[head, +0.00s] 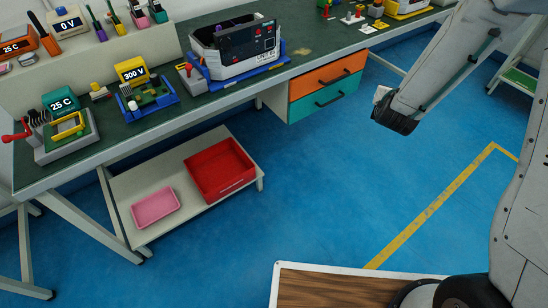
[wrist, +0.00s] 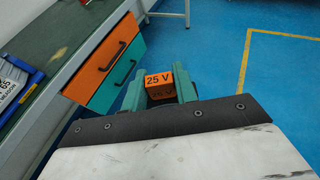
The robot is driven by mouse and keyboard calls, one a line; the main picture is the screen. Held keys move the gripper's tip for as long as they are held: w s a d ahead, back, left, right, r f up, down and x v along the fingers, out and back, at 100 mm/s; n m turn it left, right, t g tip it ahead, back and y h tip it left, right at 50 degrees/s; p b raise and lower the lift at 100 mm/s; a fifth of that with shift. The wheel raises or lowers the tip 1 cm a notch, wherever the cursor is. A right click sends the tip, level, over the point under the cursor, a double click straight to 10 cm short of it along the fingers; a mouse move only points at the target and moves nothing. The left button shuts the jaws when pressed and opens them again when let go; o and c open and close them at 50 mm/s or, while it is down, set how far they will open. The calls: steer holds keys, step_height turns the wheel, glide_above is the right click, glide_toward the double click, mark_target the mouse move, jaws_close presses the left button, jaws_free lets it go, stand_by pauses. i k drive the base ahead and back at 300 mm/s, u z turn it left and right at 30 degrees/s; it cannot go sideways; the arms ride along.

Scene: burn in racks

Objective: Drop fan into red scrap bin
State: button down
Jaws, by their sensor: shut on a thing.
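In the wrist view my gripper (wrist: 158,86) has its two green fingers closed on an orange block marked "25 V" (wrist: 159,79). I cannot tell from its visible faces whether this block is the fan. In the head view the end of my arm hangs over open floor at the right, and the fingers and the block cannot be made out. The red bin (head: 219,170) is on the low shelf under the bench, left of and apart from my gripper. Its visible inside looks empty. No separate fan is clearly recognisable.
A pink tray (head: 155,207) lies beside the red bin on the white low shelf (head: 130,185). The green-topped bench (head: 125,122) overhangs the shelf and carries several devices. Orange and teal drawers (head: 325,85) hang under it. The blue floor (head: 330,180) is mostly clear.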

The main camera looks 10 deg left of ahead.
mark_target(224, 172)
steer(key=z, duration=1.55)
steer(key=i, duration=2.3)
steer(key=u, duration=3.1)
steer(key=i, duration=1.05)
